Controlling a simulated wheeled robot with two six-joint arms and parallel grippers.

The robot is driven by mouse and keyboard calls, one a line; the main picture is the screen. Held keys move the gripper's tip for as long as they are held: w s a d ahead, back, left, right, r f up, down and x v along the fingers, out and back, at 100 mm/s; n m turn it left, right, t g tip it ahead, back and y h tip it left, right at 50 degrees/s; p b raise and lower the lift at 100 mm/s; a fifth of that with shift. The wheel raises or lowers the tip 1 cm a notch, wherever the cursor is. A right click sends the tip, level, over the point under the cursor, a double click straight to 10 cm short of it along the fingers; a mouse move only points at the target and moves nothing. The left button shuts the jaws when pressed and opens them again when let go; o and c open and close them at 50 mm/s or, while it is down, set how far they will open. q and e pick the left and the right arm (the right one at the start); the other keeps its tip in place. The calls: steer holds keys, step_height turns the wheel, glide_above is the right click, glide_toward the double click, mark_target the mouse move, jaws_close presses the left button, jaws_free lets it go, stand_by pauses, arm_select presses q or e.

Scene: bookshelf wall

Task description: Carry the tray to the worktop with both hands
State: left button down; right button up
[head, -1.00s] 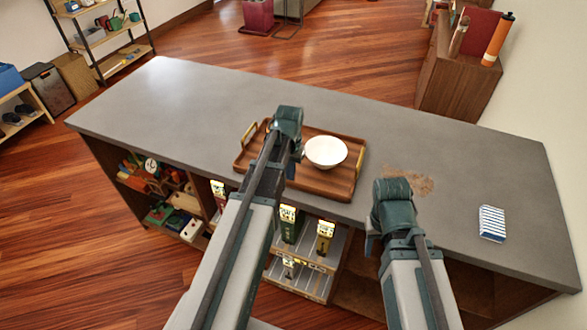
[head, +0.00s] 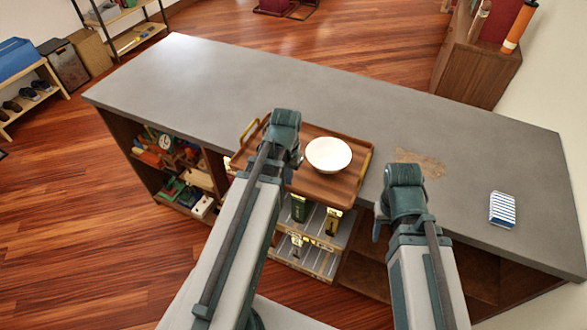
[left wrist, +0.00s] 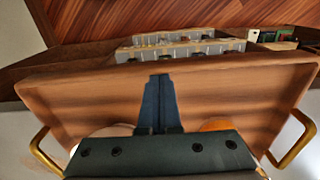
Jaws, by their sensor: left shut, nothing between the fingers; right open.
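The brown wooden tray (head: 345,186) lies at the front edge of the grey worktop (head: 460,130), with a white bowl (head: 328,154) on it. Its gold handles are at its left and right ends; in the left wrist view both show, one at each side of the tray (left wrist: 235,95). My left gripper (head: 296,160) is over the left part of the tray, left of the bowl. Its fingers (left wrist: 160,90) are shut and empty, apart from both handles. My right gripper (head: 379,228) is open, by the worktop's front edge, right of the tray and not touching it.
A blue-and-white striped block (head: 502,209) lies on the worktop at right. A brown patch (head: 420,160) marks the surface beside the tray. Shelves under the worktop hold toys and boxes. The worktop's left and back parts are clear. A wooden cabinet (head: 470,60) stands behind.

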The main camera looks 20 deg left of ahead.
arm_select(q)
steer(key=shift+s, duration=0.3)
steer(key=shift+w+f, duration=0.1)
steer(key=shift+w, duration=0.3)
steer(key=shift+s, duration=0.1)
steer(key=shift+w, duration=0.6)
steer(key=w, duration=0.3)
steer(key=shift+w, duration=0.3)
step_height(320, 180, up, 10)
steer(key=p, duration=0.9)
steer(key=shift+s+p, duration=0.35)
steer(key=shift+p, duration=0.05)
steer(key=c, duration=1.5)
jaws_free()
steer(key=shift+c, duration=0.2)
